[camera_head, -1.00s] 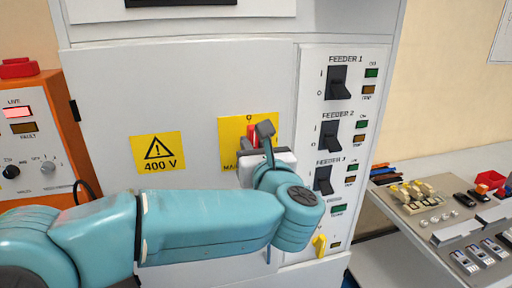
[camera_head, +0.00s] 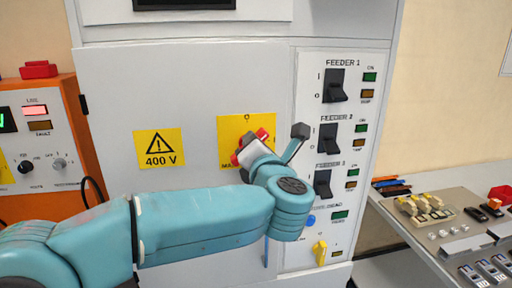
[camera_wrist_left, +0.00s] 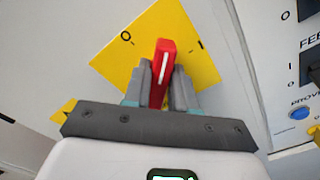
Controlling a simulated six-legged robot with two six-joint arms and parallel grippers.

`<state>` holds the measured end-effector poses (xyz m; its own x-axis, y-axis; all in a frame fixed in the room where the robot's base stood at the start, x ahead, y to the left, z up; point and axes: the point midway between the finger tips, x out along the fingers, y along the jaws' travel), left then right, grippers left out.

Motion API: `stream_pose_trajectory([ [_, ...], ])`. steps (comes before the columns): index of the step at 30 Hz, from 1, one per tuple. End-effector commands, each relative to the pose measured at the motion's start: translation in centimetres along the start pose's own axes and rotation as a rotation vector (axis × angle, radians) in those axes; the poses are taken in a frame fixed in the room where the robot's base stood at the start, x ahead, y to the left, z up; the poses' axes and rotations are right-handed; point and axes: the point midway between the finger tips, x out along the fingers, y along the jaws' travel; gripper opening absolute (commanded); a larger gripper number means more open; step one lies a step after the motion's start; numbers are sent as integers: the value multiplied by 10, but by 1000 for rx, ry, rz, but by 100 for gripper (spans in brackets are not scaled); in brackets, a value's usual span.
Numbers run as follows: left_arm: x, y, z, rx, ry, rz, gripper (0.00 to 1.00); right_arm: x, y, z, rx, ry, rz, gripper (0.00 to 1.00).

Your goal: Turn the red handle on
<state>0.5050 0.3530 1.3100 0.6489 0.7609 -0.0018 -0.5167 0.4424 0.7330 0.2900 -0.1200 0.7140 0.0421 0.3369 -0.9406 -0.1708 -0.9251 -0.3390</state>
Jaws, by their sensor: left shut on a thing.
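The red handle (camera_wrist_left: 164,62) sits on a yellow plate (camera_wrist_left: 128,62) on the grey cabinet door. In the left wrist view it stands between the two fingers of my left gripper (camera_wrist_left: 160,88), which is shut on it. The plate shows an O mark and an I mark, and the white line on the handle lies between them. In the head view the handle's red end (camera_head: 262,134) shows beside my left gripper (camera_head: 252,146), and my wrist hides the rest. My right gripper is not in view.
A feeder panel (camera_head: 310,90) with black switches stands right of the door. An orange box (camera_head: 62,90) with a lit LIVE lamp is at the left. A bench (camera_head: 440,245) with small parts is at the right.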

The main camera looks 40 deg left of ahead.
Motion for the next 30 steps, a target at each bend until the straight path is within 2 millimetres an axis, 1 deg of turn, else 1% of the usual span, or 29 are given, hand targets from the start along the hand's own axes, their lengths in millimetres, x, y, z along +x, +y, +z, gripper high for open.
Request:
stream_pose_trajectory([
  [1, 0, 1, 3, 41, -7, 2, 0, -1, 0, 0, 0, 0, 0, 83],
  [9, -1, -3, 3, 299, -6, 3, 0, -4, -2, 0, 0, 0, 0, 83],
  [18, -3, -7, 3, 548, -6, 4, 0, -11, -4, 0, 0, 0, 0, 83],
  [24, -3, -9, 1, 664, -5, 4, 0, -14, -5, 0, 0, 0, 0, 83],
  [30, -3, -10, 0, 732, -3, 4, 0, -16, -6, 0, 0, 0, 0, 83],
])
